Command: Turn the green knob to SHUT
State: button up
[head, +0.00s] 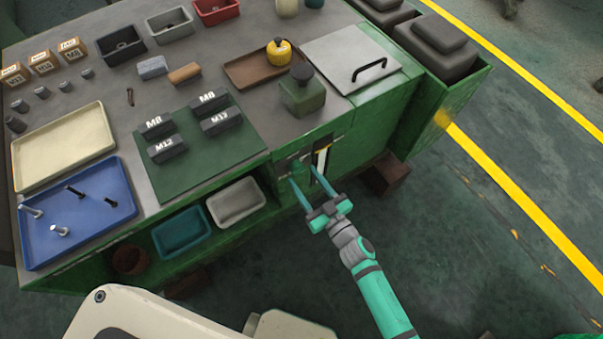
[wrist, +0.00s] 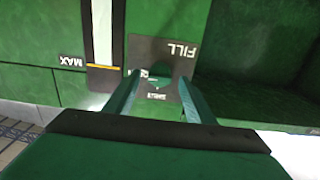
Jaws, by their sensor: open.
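The green knob (wrist: 159,84) sits on a dark label plate (wrist: 172,55) on the green front panel. The plate's lettering is upside down in the wrist view; FILL reads clearly, while the small words by the knob are hard to make out. My gripper (wrist: 159,78) is open, with one finger on each side of the knob; I cannot tell whether they touch it. In the head view my gripper (head: 303,175) is at the bench front beside the sight gauge (head: 322,160). The knob is not clear there.
A gauge strip (wrist: 102,35) marked MAX stands beside the plate. The bench top carries a green mat (head: 190,180) with labelled blocks, a blue tray (head: 90,235) with bolts and a green oil can (head: 302,97). Under it are teal (head: 182,232) and grey (head: 236,203) bins.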

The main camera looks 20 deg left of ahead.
jog(key=shift+x, duration=1.15)
jog(key=c, duration=1)
jog(key=shift+c, duration=0.2)
jog(key=shift+n, duration=0.4)
jog(key=shift+w+r+n, duration=0.1)
jog(key=shift+w+n, duration=0.05)
jog(key=shift+n, duration=8.15)
jog(key=shift+d, duration=0.1)
